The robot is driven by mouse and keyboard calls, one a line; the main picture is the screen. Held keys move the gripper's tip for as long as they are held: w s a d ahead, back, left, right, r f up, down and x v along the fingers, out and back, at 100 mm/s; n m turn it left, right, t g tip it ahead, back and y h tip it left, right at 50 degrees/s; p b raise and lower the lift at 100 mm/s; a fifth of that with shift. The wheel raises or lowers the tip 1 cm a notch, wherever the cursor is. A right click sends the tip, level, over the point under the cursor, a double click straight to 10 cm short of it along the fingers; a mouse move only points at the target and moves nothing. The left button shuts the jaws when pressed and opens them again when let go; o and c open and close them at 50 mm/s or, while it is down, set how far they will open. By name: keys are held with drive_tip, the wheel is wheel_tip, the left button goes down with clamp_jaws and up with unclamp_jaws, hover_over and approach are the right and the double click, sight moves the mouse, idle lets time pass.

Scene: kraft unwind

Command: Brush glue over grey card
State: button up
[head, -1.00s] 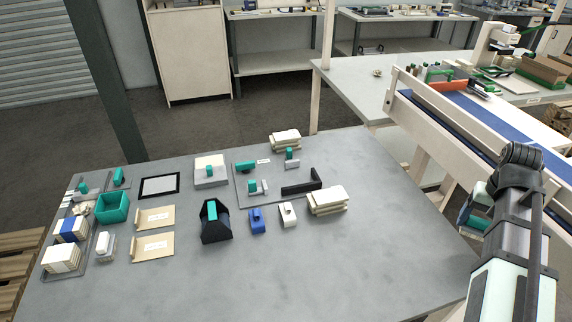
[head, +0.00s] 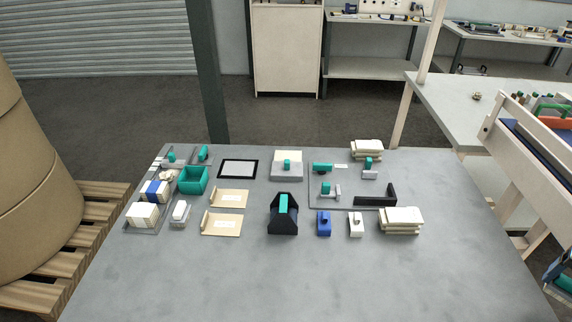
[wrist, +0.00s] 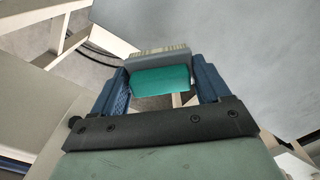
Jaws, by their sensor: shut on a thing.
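In the wrist view, my gripper (wrist: 162,75) is shut on a brush (wrist: 160,81), with its blue fingers on either side of the teal handle. A grey head and a pale bristle-like edge show beyond the handle. The brush is held in the air beside the table. Only a part of my arm's end shows at the right edge of the head view, so the brush is not clear there. A flat grey sheet (head: 345,201), possibly the grey card, lies on the table under several small tools. I cannot tell which container holds glue.
On the grey table (head: 330,285) stand a teal open box (head: 193,181), a black holder (head: 283,222), tan cards (head: 222,224), a black-framed sheet (head: 238,169), and cream stacks (head: 401,221). A black L-shaped piece (head: 377,198) lies by the grey sheet. The table's front is clear.

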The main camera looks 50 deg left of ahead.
drive_tip(key=shift+w+a, duration=0.1)
idle(0.3)
drive_tip(key=w+a+r+n, duration=0.15)
drive_tip(key=w+a, duration=0.35)
drive_tip(key=a, duration=1.5)
drive_tip(key=w+a+n, duration=0.3)
drive_tip(key=w+a, duration=0.2)
drive_tip(key=a, duration=1.5)
drive_tip(key=n, duration=0.5)
hover_over(288, 156)
drive_tip(key=f, duration=0.1)
drive_tip(key=shift+m, duration=0.25)
drive_tip(key=shift+w+a+f, duration=0.1)
drive_tip(key=shift+f, duration=2.2)
drive_tip(key=shift+f, duration=0.75)
drive_tip(key=shift+r, duration=2.6)
